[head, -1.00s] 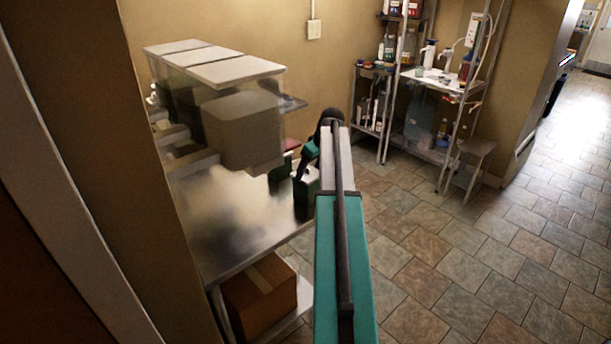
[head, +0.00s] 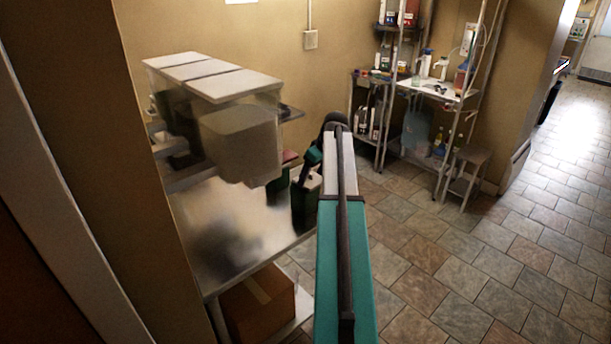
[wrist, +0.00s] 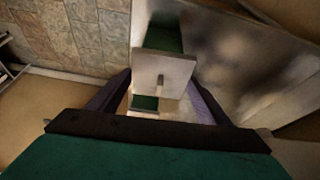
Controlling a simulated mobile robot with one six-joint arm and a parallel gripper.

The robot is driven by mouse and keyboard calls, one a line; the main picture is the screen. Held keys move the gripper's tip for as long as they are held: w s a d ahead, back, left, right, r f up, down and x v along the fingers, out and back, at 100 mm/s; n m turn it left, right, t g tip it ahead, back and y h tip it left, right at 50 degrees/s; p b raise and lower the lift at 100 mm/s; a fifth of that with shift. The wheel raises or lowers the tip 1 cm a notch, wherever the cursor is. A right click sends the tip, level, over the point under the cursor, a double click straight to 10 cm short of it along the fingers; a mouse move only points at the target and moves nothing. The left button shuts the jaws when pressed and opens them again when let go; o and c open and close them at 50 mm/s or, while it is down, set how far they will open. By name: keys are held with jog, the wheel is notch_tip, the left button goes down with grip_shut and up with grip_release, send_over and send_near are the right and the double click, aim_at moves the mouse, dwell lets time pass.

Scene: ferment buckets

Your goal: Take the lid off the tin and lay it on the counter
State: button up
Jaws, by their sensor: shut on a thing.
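In the wrist view, a pale square lid (wrist: 150,67) with a small knob in its middle lies between the two purple fingers of my gripper (wrist: 161,84). My gripper is shut on it. A green surface (wrist: 165,38) shows above the lid, and a pale and green part (wrist: 145,103) shows below it. I cannot tell which belongs to the tin, or whether the lid is clear of it. In the head view, the dark green tin (head: 303,207) with a pale top stands at the counter's right end, partly hidden by my gripper and arm.
A green box with a red top (head: 290,156) stands just behind. Clear tubs with white lids (head: 235,84) fill the back of the steel counter (head: 235,235); its front is bare. A cardboard box (head: 260,305) sits below. A metal shelf (head: 440,90) and a stool (head: 470,160) stand farther off.

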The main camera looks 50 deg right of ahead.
jog(key=s, duration=1.5)
jog(key=shift+s, duration=0.3)
jog(key=d+f+b, duration=0.2)
jog(key=d+b, duration=0.1)
jog(key=d, duration=0.3)
jog(key=w+d+f+m+b, duration=0.1)
jog(key=d+b, duration=0.2)
jog(key=d, duration=0.4)
jog(key=shift+w+d+f, duration=0.2)
jog(key=shift+w+f, duration=0.1)
jog(key=shift+f, duration=0.1)
